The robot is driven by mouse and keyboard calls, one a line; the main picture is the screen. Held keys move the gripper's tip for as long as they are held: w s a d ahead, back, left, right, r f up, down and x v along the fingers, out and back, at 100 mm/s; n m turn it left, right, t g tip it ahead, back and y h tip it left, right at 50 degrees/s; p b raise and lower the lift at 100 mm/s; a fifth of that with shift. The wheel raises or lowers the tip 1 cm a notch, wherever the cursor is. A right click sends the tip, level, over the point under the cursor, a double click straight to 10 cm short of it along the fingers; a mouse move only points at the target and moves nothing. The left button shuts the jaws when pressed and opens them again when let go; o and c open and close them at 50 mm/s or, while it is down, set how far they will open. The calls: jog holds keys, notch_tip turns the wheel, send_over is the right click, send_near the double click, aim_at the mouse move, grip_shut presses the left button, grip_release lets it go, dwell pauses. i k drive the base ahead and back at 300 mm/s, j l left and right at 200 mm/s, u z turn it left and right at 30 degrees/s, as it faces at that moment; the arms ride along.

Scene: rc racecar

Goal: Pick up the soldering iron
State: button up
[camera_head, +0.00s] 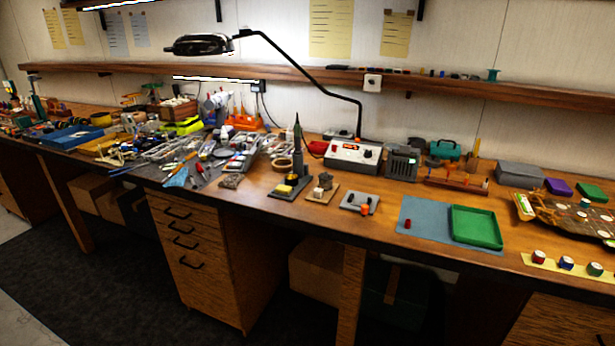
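A dark upright tool that looks like the soldering iron (297,131) stands in a dark holder (298,160) near the middle of the workbench (385,205). Its tip points down into the holder, and its lower part is hidden. The holder's flat base (279,192) carries a small yellow sponge-like piece (291,178). My gripper is not in view.
A lamp arm (318,78) rises behind the holder. Small boards (360,202) lie to its right, with a green tray (476,227) on a blue mat (417,215) farther right. Loose tools (181,163) crowd the left. The bench's front edge is near the holder base.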

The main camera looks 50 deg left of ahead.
aim_at(297, 151)
jog(key=u, duration=2.2)
